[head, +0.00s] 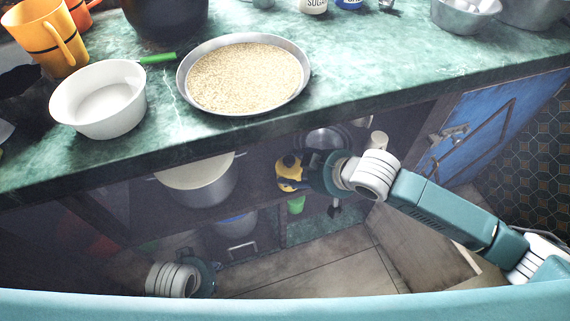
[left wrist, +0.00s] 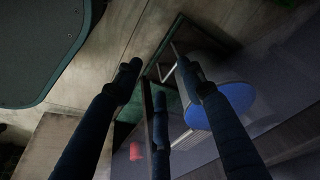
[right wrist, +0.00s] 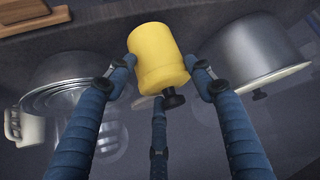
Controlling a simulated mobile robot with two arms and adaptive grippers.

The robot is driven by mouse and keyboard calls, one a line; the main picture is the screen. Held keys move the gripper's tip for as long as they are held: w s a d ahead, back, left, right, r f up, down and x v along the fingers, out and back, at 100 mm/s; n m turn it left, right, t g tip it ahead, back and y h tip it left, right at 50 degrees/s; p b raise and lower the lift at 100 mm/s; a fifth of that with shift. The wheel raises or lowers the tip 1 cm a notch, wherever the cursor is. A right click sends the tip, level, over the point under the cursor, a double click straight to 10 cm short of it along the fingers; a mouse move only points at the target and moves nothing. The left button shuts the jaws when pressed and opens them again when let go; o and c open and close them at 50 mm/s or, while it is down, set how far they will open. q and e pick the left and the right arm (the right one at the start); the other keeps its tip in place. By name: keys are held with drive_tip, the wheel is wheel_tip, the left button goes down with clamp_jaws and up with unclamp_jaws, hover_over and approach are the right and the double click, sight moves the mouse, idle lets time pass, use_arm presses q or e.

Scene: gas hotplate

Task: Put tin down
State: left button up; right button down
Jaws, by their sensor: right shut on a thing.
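A yellow tin (right wrist: 160,58) is between the fingers of my right gripper (right wrist: 160,75), which is shut on it. In the head view the tin (head: 289,168) shows at the shelf under the counter, beside my right wrist, partly hidden by it. I cannot tell whether the tin touches the shelf. My left gripper (left wrist: 158,68) is open and empty, low down near the floor; in the head view only its wrist shows, at the lower left.
On the shelf a large pot (head: 200,185) stands left of the tin and metal pans (right wrist: 70,85) stand on the other side. A wide pan of grain (head: 245,75) and a white bowl (head: 100,100) sit on the green counter. A blue door (head: 500,115) stands at the right.

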sight(289, 161)
drive_tip(key=shift+w+a, duration=0.3)
drive_tip(key=shift+a, duration=0.05)
drive_tip(key=shift+w+a+b, duration=0.35)
drive_tip(key=shift+w+a, duration=0.7)
drive_tip(key=shift+w, duration=0.1)
drive_tip(key=shift+w+f, duration=0.1)
drive_tip(key=shift+f, duration=0.65)
use_arm(q)
wheel_tip(289, 161, up, 4)
drive_tip(key=shift+r, duration=0.2)
drive_tip(key=shift+a, duration=0.1)
use_arm(e)
drive_tip(key=c, duration=0.7)
unclamp_jaws()
